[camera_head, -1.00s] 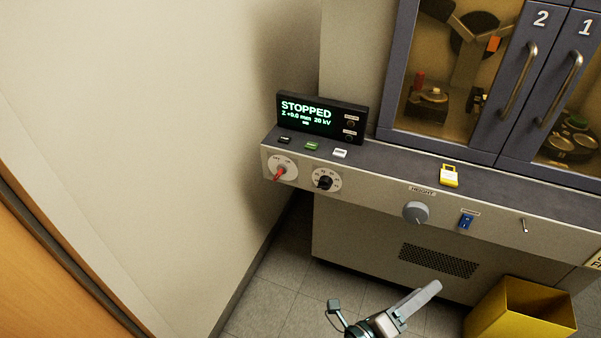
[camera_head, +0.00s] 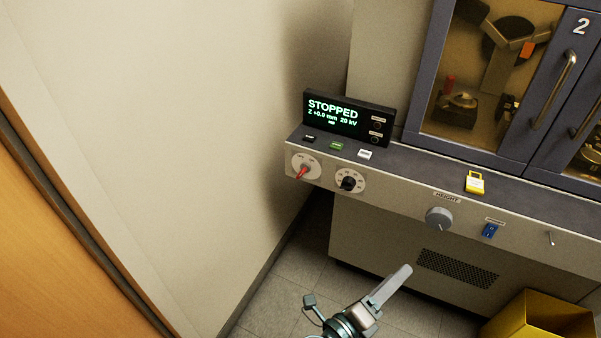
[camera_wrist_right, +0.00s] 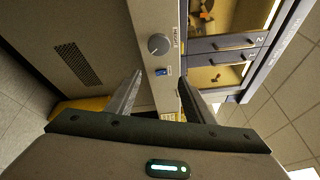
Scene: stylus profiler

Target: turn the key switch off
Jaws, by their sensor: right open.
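The key switch (camera_head: 304,170) is a red key on a round pale plate at the left end of the console front. The key points down-left on its plate. My right gripper (camera_head: 392,284) is below the console front, to the right of and lower than the key switch, apart from it. In the right wrist view its two fingers are spread with nothing between them (camera_wrist_right: 156,98). The key switch is not visible in the wrist view. My left gripper is not in view.
Beside the key switch is a black rotary dial (camera_head: 348,182). Further right are a grey height knob (camera_head: 438,218), a blue rocker switch (camera_head: 490,230) and a small toggle. The display (camera_head: 345,117) reads STOPPED. A wall (camera_head: 180,130) closes the left side; a yellow bin (camera_head: 540,318) stands lower right.

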